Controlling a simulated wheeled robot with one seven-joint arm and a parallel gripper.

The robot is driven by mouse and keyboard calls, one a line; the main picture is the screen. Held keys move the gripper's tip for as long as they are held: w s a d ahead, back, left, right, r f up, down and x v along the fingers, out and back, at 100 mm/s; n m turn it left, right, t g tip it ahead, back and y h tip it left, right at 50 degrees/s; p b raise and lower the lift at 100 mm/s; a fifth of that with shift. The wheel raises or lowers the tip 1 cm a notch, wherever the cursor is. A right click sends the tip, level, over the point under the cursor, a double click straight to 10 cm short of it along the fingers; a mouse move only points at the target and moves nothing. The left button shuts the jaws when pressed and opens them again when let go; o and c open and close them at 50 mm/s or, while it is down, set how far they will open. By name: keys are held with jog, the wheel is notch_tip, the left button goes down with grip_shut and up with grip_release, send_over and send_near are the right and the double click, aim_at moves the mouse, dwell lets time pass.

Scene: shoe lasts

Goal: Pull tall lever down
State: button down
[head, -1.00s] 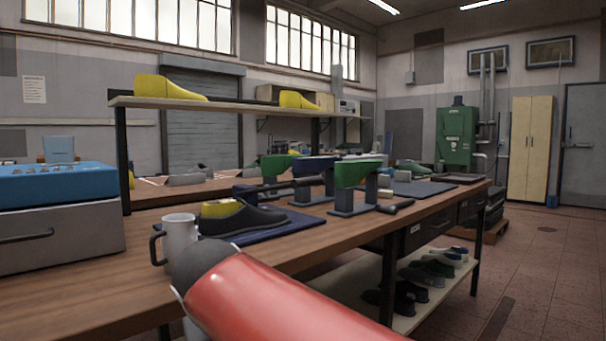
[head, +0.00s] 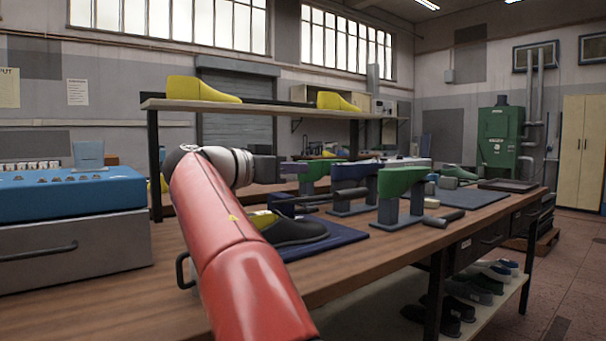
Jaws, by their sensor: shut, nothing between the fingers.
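My gripper (head: 276,166) is at the end of my red arm, above the workbench and left of the row of stands. It is small and dark here, with its fingers together and nothing seen held. A dark-handled bar (head: 318,196) lies nearly level from a dark blue block (head: 286,204), below and right of my gripper. Another short dark handle (head: 446,218) sticks out low beside the front green last stand (head: 401,185). No clearly upright tall lever can be made out; I cannot tell which bar is the tall lever.
A blue stand (head: 350,178) and another green one (head: 318,172) stand behind on the bench (head: 345,270). A dark shoe (head: 295,230) lies on a blue mat, partly behind my arm. A blue-topped box (head: 70,195) is at left.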

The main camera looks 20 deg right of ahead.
jog(key=w+d+f, duration=0.2)
jog(key=d+f, duration=0.2)
jog(key=d, duration=0.4)
jog(key=shift+w+f, duration=0.2)
jog(key=shift+w, duration=0.2)
notch_tip(320, 180, down, 7)
jog(key=s+m+b, duration=0.1)
jog(key=m+b, duration=0.1)
jog(key=b, duration=0.9)
jog(key=shift+s+d+f+m, duration=0.15)
jog(key=shift+s+f+m, duration=0.05)
jog(key=shift+m, duration=0.1)
